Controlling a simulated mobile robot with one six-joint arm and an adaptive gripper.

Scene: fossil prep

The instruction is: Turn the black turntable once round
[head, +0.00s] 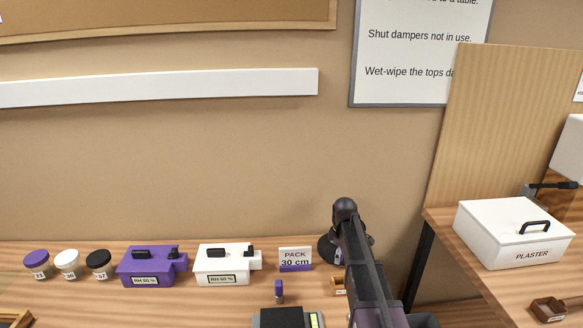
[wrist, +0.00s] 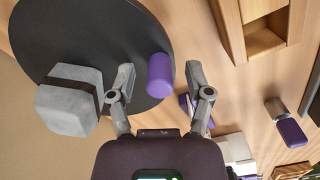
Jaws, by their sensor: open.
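The black turntable (wrist: 150,30) is a round disc at the upper left of the wrist view. A grey faceted block (wrist: 70,100) sits on it near the left. A purple cylindrical knob (wrist: 160,76) stands near its right edge. My gripper (wrist: 161,72) is open, with one grey finger on each side of the knob. I cannot tell whether either finger touches it.
A wooden box with compartments (wrist: 265,42) and a purple-and-grey item (wrist: 287,124) lie right of the disc. On the bench stand lidded jars (head: 67,264), a purple box (head: 150,268), a white box (head: 222,266) and a sign (head: 295,259). A plaster bin (head: 510,235) is at right.

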